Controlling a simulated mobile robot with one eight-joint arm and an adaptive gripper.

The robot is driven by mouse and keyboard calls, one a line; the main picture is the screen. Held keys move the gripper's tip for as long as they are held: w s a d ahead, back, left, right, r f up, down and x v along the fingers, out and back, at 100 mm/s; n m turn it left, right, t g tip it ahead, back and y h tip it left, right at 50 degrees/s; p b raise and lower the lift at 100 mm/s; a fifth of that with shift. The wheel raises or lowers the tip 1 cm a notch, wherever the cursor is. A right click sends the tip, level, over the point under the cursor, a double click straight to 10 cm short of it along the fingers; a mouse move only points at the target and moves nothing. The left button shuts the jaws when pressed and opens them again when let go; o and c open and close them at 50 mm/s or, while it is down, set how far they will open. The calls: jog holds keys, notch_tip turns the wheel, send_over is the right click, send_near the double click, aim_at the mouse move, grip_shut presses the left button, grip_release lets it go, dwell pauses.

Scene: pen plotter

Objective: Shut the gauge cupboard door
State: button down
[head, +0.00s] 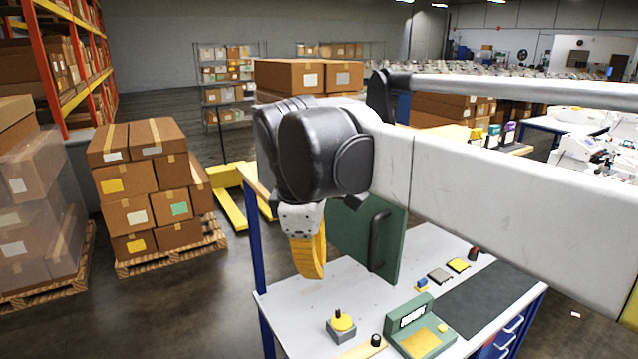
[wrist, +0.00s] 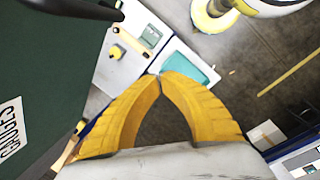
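The green gauge cupboard door (head: 345,228) stands upright over the back of the workbench in the head view, with a black bar handle (head: 378,240) on its face. In the wrist view a dark green panel (wrist: 50,65) fills the left side and bears a white "GAUGES" label (wrist: 10,128); a black bar crosses its top. My gripper (head: 313,274) has yellow fingers and hangs just left of the door in the head view. Its fingertips (wrist: 160,76) meet with nothing between them. My arm hides much of the cupboard, and the door's exact angle is unclear.
The workbench (head: 300,305) holds a yellow-topped button box (head: 342,326), a green device (head: 422,330), a dark mat (head: 485,300) and small blocks. A blue post (head: 258,250) rises at its left edge. Boxes on a pallet (head: 150,190) stand left across open floor.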

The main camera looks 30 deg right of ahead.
notch_tip(320, 180, up, 13)
jog(key=w+d+n+g+p, duration=0.2)
jog(key=n+p, duration=0.1)
jog(key=p, duration=0.4)
jog(key=s+d+f+p, duration=0.2)
jog(key=d+f, duration=0.3)
jog(key=f, duration=0.5)
jog(key=shift+s+d+h+p, duration=0.15)
jog(key=shift+s+h+p, duration=0.15)
jog(key=shift+s+p, duration=0.05)
jog(key=shift+f, duration=0.1)
jog(key=shift+d, duration=0.15)
